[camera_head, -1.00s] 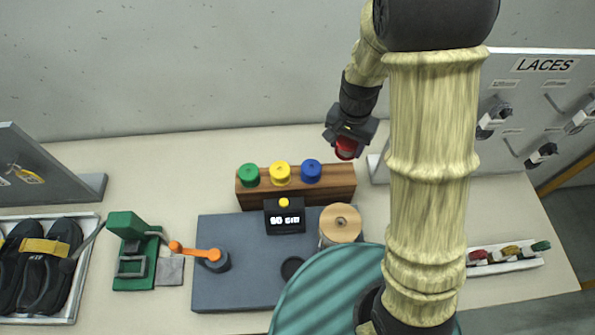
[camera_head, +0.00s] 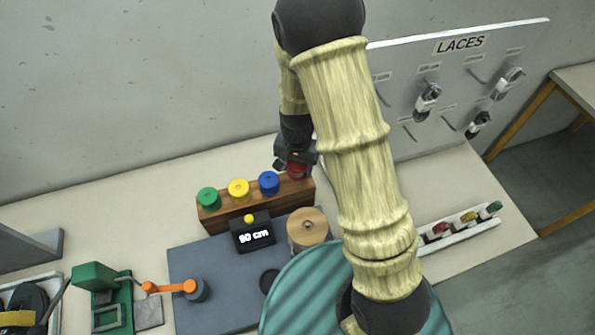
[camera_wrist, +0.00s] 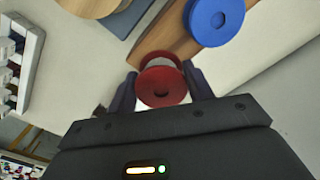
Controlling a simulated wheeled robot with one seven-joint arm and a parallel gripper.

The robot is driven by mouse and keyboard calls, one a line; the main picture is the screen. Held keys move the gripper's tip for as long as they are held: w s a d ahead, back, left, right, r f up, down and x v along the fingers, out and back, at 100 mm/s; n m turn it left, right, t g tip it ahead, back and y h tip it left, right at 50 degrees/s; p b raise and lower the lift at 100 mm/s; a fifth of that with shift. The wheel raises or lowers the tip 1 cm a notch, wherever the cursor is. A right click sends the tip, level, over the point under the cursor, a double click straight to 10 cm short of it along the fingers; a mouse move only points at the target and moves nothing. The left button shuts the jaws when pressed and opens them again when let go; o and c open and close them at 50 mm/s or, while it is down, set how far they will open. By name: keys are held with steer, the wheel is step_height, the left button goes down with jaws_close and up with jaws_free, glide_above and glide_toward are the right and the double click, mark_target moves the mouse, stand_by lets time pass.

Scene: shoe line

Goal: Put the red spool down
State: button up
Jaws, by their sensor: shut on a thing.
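The red spool (camera_wrist: 162,87) is between the two fingers of my gripper (camera_wrist: 163,95) in the wrist view, and the gripper is shut on it. In the head view the red spool (camera_head: 297,171) shows just below my gripper (camera_head: 294,167), at the right end of the wooden rack (camera_head: 257,207). Green (camera_head: 208,198), yellow (camera_head: 238,190) and blue (camera_head: 269,183) spools sit in a row on the rack, left of the red one. I cannot tell whether the red spool touches the rack.
A display box (camera_head: 253,233) reading 90 cm and a wooden-topped roll (camera_head: 307,226) stand in front of the rack. The LACES board (camera_head: 450,90) is at the back right. A white tray (camera_head: 458,233) holds small coloured items. Bare table lies between rack and board.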

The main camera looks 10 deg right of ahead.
mark_target(297, 173)
steer(key=shift+f+p, duration=0.3)
steer(key=shift+f, duration=1.4)
steer(key=shift+f, duration=0.2)
steer(key=o, duration=1.1)
steer(key=shift+r, duration=0.1)
step_height(297, 173, up, 12)
steer(key=b, duration=0.2)
steer(key=shift+r+b, duration=0.15)
steer(key=shift+b, duration=0.2)
